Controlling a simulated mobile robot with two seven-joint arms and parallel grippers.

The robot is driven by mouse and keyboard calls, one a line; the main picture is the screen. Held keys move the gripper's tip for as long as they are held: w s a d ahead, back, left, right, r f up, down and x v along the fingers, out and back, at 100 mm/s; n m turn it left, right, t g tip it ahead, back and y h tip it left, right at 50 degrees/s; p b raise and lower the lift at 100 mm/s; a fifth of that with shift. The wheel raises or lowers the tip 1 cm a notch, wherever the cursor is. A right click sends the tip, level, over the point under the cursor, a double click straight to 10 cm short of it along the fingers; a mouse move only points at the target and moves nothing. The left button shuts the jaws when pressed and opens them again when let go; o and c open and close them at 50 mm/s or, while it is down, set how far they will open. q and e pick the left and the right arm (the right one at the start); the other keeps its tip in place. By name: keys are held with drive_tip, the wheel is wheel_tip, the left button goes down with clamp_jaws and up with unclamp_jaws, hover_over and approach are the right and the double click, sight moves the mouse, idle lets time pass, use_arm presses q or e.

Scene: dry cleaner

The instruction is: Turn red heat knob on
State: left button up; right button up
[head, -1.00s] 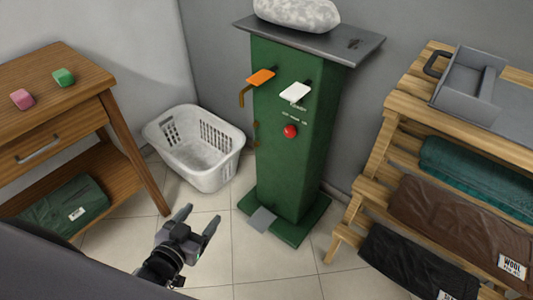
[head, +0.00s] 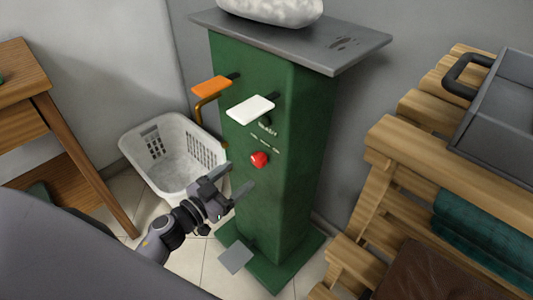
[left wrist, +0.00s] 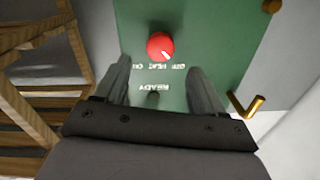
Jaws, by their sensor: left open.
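The red heat knob (head: 260,159) sits on the front face of the green machine (head: 297,150), below the white lever. In the left wrist view the red knob (left wrist: 160,46) shows beyond and between my fingertips, with a pale pointer mark and lettering reading "OFF HEAT ON" and "READY", upside down. My left gripper (head: 238,180) is open and empty, a little below and left of the knob in the head view; its fingers (left wrist: 162,75) appear apart from the knob. My right gripper is not in view.
An orange lever (head: 211,87) and a white lever (head: 251,108) jut from the machine above the knob. A grey pedal (head: 235,257) is at its base. A white laundry basket (head: 150,140) stands left, a wooden shelf (head: 400,160) right.

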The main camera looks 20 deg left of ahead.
sight(256, 162)
use_arm(q)
drive_tip(key=b+x, duration=0.1)
drive_tip(key=x, duration=0.4)
drive_tip(key=shift+w+d, duration=0.1)
drive_tip(key=shift+w, duration=0.15)
drive_tip(key=shift+w+d, duration=0.2)
drive_tip(key=shift+w, duration=0.65)
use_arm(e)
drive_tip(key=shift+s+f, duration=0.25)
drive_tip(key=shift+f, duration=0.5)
use_arm(q)
drive_tip(key=c, duration=1.1)
